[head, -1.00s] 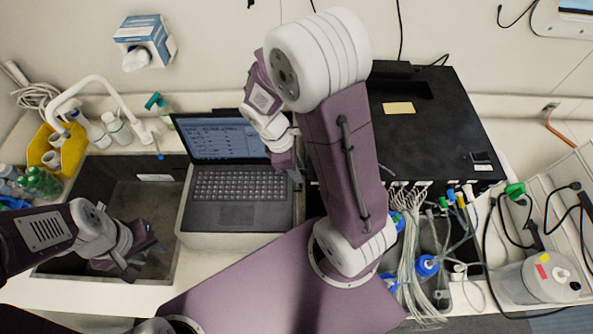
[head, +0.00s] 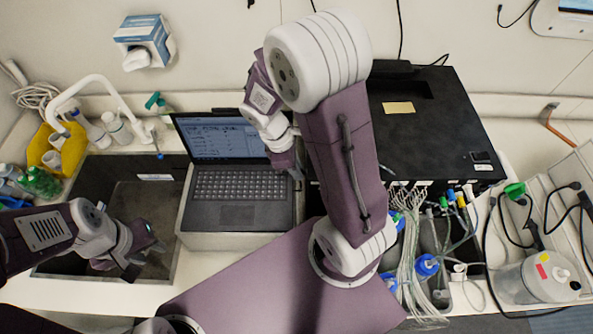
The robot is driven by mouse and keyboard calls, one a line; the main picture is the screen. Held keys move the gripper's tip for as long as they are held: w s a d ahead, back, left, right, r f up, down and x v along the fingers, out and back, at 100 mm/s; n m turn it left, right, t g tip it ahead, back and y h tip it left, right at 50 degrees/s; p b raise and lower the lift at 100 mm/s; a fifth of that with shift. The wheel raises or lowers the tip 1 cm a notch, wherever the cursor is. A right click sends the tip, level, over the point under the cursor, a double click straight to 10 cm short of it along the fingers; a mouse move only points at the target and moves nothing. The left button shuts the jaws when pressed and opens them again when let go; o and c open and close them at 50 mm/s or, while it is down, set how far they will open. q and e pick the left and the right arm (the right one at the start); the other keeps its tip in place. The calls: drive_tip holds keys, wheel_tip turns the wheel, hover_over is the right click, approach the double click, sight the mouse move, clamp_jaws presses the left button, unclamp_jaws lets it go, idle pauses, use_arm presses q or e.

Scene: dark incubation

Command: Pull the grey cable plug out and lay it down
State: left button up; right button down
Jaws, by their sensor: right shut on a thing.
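My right gripper (head: 297,174) points down at the gap between the laptop's right edge and the front of the black box (head: 445,130). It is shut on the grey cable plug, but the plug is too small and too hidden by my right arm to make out. The box's front left part is also behind that arm. My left gripper (head: 145,262) hangs over the sink at the left, with its fingers apart and nothing visible between them.
An open laptop (head: 238,215) stands left of my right arm. The sink (head: 165,205) lies farther left. Bundled pale cables (head: 412,250) and blue-capped bottles (head: 427,265) crowd the right of my arm. A clear container (head: 540,280) and black cables are at far right.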

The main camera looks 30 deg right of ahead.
idle(0.5)
drive_tip(key=c, duration=0.6)
unclamp_jaws()
drive_tip(key=b+v, duration=0.1)
drive_tip(key=v, duration=0.8)
